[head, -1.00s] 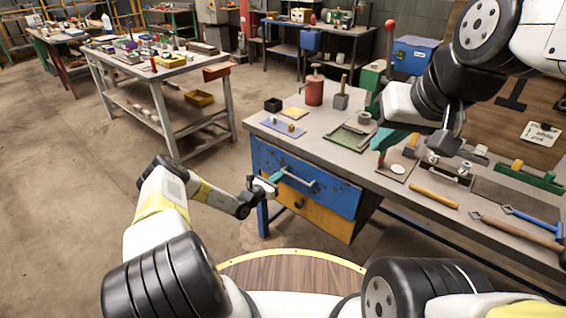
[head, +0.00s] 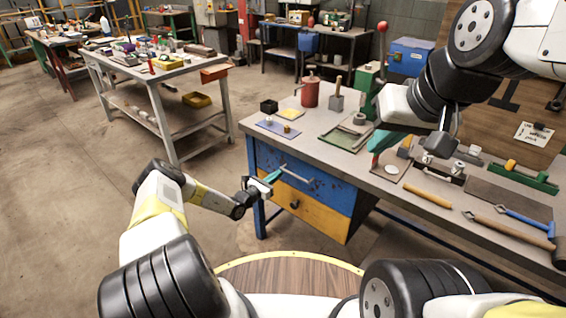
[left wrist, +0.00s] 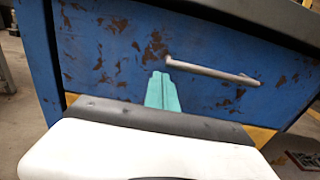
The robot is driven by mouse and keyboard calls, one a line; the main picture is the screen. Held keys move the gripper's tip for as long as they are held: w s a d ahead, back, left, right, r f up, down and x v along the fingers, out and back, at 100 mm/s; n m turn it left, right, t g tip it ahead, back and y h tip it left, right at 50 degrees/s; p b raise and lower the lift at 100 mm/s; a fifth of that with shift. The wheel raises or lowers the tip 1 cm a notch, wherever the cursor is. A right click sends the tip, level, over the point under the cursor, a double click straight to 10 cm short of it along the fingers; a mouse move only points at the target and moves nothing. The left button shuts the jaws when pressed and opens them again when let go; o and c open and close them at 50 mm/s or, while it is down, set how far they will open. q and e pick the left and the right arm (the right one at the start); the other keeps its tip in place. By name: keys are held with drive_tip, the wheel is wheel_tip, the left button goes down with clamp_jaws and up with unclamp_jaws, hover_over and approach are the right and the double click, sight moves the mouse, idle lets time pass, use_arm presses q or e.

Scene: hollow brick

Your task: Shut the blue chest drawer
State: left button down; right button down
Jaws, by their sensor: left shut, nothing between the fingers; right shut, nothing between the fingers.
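The blue drawer (head: 330,187) is the upper drawer of the chest under the workbench. Its worn blue front also fills the left wrist view (left wrist: 105,55). A grey bar handle (head: 298,174) crosses the front, and it shows in the left wrist view (left wrist: 212,73). The front looks nearly level with the yellow drawer below; any small gap is hard to tell. My left gripper (head: 272,176) is shut and empty, its teal fingers at the blue front beside the handle's left end. Contact cannot be told. My right gripper (head: 378,150) is shut and empty above the bench.
The yellow drawer (head: 310,205) with a dark knob lies below. The workbench top (head: 330,120) carries a red can (head: 310,94), a chisel-like handle (head: 428,198), a hammer and other tools. Open floor (head: 75,160) lies to the left, before another table (head: 165,68).

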use_arm(q)
drive_tip(key=v, duration=1.1)
drive_tip(key=s+d+r+m+g, duration=0.35)
drive_tip(key=r+m, duration=0.25)
drive_tip(key=r, duration=0.3)
drive_tip(key=s+d+r+m+g+h, duration=0.1)
drive_tip(key=s+d+r+m+g, duration=0.1)
drive_tip(key=s+r+m+g, duration=0.5)
drive_tip(key=d+r+m+g, duration=0.25)
drive_tip(key=r+m, duration=0.25)
drive_tip(key=r, duration=0.6)
drive_tip(key=s+a+r+m+t+y, duration=0.1)
drive_tip(key=s+a+r+m+y, duration=0.1)
drive_tip(key=s+r, duration=0.4)
drive_tip(key=s+a+r+m+t+y, duration=0.2)
drive_tip(key=s+r, duration=0.5)
drive_tip(key=s, duration=0.4)
drive_tip(key=s+a+r+m+t+y, duration=0.1)
drive_tip(key=s+a+r+m+y, duration=0.2)
drive_tip(key=s+r+m+y, duration=0.2)
drive_tip(key=s+r+m, duration=0.2)
drive_tip(key=s, duration=0.2)
drive_tip(key=shift+s+a+t+y, duration=0.15)
drive_tip(key=shift+a+t+y, duration=0.15)
drive_tip(key=shift+t, duration=0.1)
